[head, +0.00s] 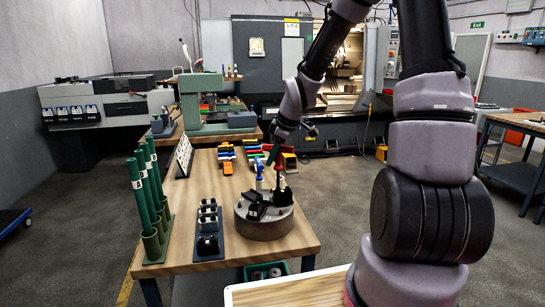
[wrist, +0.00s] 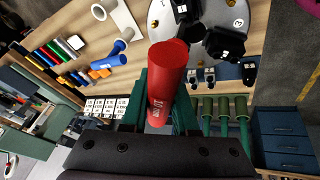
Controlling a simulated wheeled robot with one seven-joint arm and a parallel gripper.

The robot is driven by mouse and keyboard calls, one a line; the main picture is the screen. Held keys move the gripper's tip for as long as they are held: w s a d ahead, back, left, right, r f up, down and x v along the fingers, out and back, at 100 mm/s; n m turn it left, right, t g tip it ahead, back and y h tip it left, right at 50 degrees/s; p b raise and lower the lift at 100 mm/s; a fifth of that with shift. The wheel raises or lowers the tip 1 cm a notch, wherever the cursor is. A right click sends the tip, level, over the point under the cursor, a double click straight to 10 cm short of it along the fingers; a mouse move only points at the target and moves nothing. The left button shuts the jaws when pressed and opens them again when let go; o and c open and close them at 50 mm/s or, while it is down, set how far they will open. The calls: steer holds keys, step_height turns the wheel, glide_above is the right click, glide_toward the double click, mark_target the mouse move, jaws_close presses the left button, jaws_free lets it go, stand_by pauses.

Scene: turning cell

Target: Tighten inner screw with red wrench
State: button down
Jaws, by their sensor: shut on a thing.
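My gripper (head: 272,155) points down over the far side of the chuck. Its green fingers (wrist: 160,100) are shut on the red wrench (wrist: 168,75), a thick red handle with a size label. The inner screw itself cannot be made out.
A blue-handled tool (head: 259,168) stands close beside the red wrench. A rack of black blocks (head: 208,232) and green tubes (head: 150,195) stand to the left. Coloured pieces (head: 227,158) lie behind. The wooden table (head: 190,225) is bare between them.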

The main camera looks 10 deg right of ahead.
steer(key=shift+f, duration=0.55)
stand_by(0.4)
steer(key=shift+w+d+m+t+h, duration=0.15)
steer(key=shift+m+h, duration=0.15)
steer(key=shift+m, duration=0.4)
steer(key=shift+d+m+t+h, duration=0.15)
steer(key=shift+m+h, duration=0.15)
steer(key=shift+m, duration=0.4)
steer(key=shift+a, duration=0.1)
steer(key=shift+m, duration=0.3)
steer(key=shift+w+d+m+h, duration=0.1)
steer(key=shift+d+m+h, duration=0.15)
steer(key=shift+m+h, duration=0.6)
steer(key=shift+m+y, duration=0.25)
